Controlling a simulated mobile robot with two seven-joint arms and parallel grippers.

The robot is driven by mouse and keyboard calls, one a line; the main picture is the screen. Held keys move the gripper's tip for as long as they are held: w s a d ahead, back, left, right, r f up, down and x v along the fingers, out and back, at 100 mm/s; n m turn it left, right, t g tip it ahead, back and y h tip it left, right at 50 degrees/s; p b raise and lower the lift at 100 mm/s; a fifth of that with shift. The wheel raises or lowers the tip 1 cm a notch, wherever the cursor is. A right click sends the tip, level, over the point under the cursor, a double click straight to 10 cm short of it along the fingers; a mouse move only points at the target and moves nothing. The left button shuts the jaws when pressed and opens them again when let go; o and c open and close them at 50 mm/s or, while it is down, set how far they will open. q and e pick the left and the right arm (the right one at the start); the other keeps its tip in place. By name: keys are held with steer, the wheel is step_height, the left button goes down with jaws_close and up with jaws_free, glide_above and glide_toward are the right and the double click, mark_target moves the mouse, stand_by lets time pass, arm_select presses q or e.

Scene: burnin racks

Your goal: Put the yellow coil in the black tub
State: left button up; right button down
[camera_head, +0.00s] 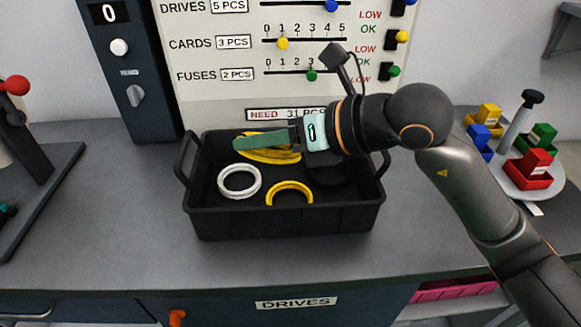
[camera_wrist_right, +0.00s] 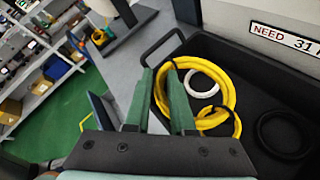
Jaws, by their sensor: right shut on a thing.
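The yellow coil (camera_head: 268,154) is in my right gripper (camera_head: 236,151), whose green fingers are shut on it over the back left of the black tub (camera_head: 285,222). In the right wrist view the coil (camera_wrist_right: 229,88) is a large loop that passes between the fingers (camera_wrist_right: 162,92). The coil is inside the tub's outline; whether it touches the floor I cannot tell. The tub also holds a white ring (camera_head: 239,181), a yellow arc-shaped piece (camera_head: 289,189) and a black ring (camera_wrist_right: 286,134). My left gripper is out of view.
The tub stands on a grey bench (camera_head: 100,230) in front of a count board (camera_head: 215,70) with sliders. A round stand with coloured blocks (camera_head: 530,170) is at the right. A red-knobbed lever (camera_head: 17,85) stands at the left. The bench left of the tub is clear.

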steer(key=w+d+f, duration=0.1)
steer(key=f, duration=0.2)
steer(key=w+d+f, duration=0.1)
steer(key=d+f, duration=0.1)
steer(key=f, duration=0.1)
steer(key=w+d+f, duration=0.2)
steer(key=f, duration=0.1)
steer(key=shift+w+f, duration=0.1)
steer(key=shift+f, duration=0.25)
steer(key=c, duration=0.7)
jaws_free()
steer(key=shift+c, duration=0.2)
steer(key=b+v, duration=0.1)
steer(key=v, duration=1.1)
steer(key=shift+w, duration=0.1)
